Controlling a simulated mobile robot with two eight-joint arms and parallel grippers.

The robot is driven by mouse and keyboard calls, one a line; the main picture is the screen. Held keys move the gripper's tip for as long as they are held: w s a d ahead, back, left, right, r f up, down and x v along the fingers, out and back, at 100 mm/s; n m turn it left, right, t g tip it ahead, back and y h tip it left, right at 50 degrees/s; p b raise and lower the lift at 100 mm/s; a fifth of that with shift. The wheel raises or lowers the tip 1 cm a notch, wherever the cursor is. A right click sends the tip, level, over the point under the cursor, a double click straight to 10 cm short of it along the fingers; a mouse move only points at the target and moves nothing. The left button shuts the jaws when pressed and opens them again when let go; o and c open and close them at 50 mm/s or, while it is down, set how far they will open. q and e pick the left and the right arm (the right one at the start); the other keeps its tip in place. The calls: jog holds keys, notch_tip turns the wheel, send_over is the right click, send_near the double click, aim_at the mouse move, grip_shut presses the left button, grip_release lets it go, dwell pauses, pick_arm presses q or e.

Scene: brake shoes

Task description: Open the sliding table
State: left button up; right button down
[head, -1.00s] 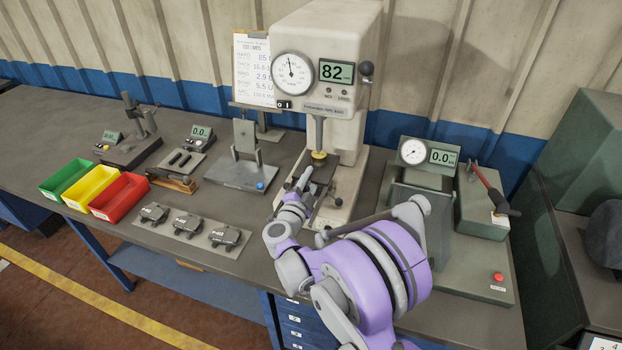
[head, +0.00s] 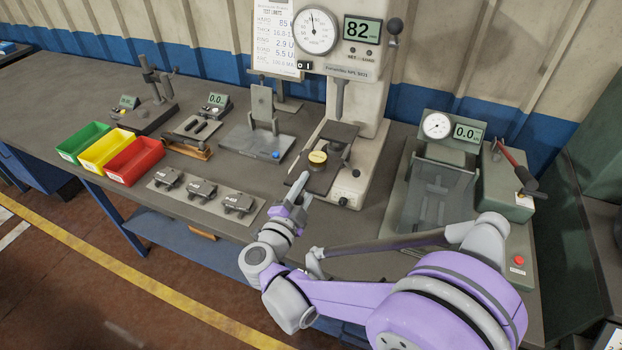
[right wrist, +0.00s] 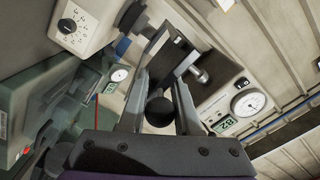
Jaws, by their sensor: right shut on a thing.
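The sliding table (head: 343,132) is a dark plate on the base of the pale hardness tester (head: 372,118). It sticks out toward the front, clear of the spindle (head: 340,98). My right gripper (head: 300,186) is at the table's front edge. In the right wrist view, its fingers (right wrist: 159,92) are closed around a dark round knob (right wrist: 159,112), with the table's dark slab (right wrist: 163,58) beyond. The knob is hidden by the gripper in the head view. My left gripper is out of view.
Green, yellow and red bins (head: 134,160) stand at the left. A plate with several brake pads (head: 201,191) lies left of my right gripper. A green press with a clear guard (head: 436,195) stands to the right. Bench (head: 225,229) is bare near the front edge.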

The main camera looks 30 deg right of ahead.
aim_at(296, 204)
jog(key=shift+s+a, duration=0.1)
jog(key=shift+a, duration=0.05)
jog(key=c, duration=0.7)
grip_release()
jog(key=shift+o, duration=0.2)
jog(key=shift+a, duration=0.1)
jog(key=b+v, duration=0.1)
jog(key=v, duration=0.9)
jog(key=shift+s+a, duration=0.2)
